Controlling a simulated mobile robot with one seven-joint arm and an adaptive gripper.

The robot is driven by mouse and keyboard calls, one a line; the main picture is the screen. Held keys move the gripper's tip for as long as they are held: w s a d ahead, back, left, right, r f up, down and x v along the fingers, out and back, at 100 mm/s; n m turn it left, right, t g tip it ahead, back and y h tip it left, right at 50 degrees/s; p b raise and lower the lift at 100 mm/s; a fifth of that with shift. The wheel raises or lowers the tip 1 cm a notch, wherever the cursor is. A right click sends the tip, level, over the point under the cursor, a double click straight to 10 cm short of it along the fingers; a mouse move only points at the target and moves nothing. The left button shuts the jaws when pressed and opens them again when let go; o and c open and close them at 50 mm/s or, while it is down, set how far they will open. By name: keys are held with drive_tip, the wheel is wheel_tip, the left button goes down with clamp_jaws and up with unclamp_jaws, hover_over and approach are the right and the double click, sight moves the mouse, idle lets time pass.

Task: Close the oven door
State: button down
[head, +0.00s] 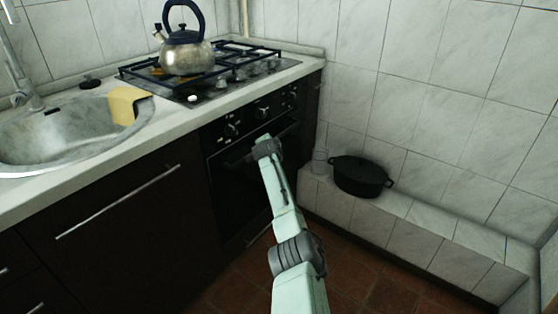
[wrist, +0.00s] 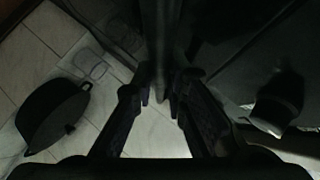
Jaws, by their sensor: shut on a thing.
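The black oven door (head: 232,195) is in the cabinet below the hob in the head view. It stands upright or nearly so, close to the oven front; I cannot tell if a small gap is left. Its bar handle (head: 235,160) runs across the top of the door. My gripper (wrist: 160,97) is at the handle, its two fingers on either side of a dark bar (wrist: 157,75) in the wrist view. In the head view my arm's end covers the middle of the handle and hides the fingertips.
A kettle (head: 187,52) stands on the hob (head: 225,80). A sink (head: 60,135) with a yellow cloth or sponge (head: 124,106) is at left. A black pot (head: 360,177) and a glass (head: 320,161) stand on the tiled ledge (head: 425,215) at right. The floor (head: 240,290) below is open.

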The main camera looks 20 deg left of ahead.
drive_tip(key=a+b, duration=0.1)
drive_tip(key=w+a+r+b, duration=0.1)
drive_tip(key=a, duration=0.1)
drive_tip(key=shift+r+n, duration=0.2)
drive_tip(key=shift+n, duration=0.1)
drive_tip(key=c, duration=1.9)
unclamp_jaws()
drive_tip(key=shift+a+f, duration=0.1)
drive_tip(key=shift+a, duration=0.15)
drive_tip(key=shift+s+f, duration=0.1)
drive_tip(key=v, duration=1.1)
drive_tip(key=shift+s+d+h, duration=0.15)
drive_tip(key=shift+d+h, duration=0.15)
drive_tip(key=shift+d, duration=0.1)
